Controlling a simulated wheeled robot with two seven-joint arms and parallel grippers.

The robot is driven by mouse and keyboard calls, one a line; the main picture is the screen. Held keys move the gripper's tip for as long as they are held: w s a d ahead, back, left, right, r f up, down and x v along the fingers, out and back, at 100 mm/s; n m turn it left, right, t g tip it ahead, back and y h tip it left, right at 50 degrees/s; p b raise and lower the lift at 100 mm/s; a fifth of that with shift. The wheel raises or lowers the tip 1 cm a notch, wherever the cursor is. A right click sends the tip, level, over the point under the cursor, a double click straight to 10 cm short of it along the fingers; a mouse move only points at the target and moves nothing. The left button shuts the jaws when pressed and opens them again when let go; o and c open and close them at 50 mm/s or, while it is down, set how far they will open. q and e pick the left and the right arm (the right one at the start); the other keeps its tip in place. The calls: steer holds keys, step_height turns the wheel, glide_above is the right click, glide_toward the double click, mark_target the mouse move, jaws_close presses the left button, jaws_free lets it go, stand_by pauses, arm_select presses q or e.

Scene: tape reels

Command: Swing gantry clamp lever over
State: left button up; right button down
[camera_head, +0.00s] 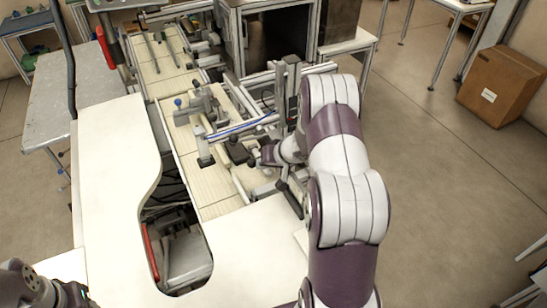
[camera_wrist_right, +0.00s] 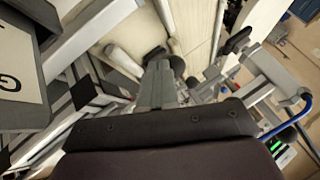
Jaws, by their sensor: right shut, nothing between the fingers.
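The gantry (camera_head: 240,128), a light metal frame with a blue hose along it, spans the pale bench in the middle of the head view. The wrist view shows part of it at the right (camera_wrist_right: 275,70). A dark-ended handle (camera_wrist_right: 237,41) stands there, perhaps the clamp lever; I cannot be sure. My right gripper (camera_head: 240,153) is beside the gantry's near side. In the wrist view its grey fingers (camera_wrist_right: 160,82) are together and empty, apart from that handle. My right arm hides part of the gantry's right side.
A white tabletop (camera_head: 112,190) with a cut-out lies in front. A framed machine (camera_head: 265,35) stands behind the gantry. A blue-knobbed fixture (camera_head: 196,106) stands on the bench to the left. A cardboard box (camera_head: 503,88) sits on the floor at far right.

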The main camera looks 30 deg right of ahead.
mark_target(254, 161)
steer(key=shift+w+a+m+t+h+p, duration=0.1)
steer(key=shift+w+a+m+h+p, duration=0.15)
steer(key=shift+w+m, duration=0.25)
steer(key=shift+w+a+m+t+h+p, duration=0.1)
steer(key=shift+w+a+m+h+p, duration=0.15)
steer(key=shift+w, duration=0.3)
steer(key=shift+w+a+m+t+h+p, duration=0.1)
steer(key=shift+w+a+m+h+p, duration=0.15)
steer(key=shift+w+m, duration=0.25)
steer(key=shift+w+d, duration=0.1)
steer(key=v, duration=1.2)
steer(key=shift+s+r+p, duration=0.2)
steer(key=shift+r+p, duration=0.15)
steer(key=shift+p, duration=0.1)
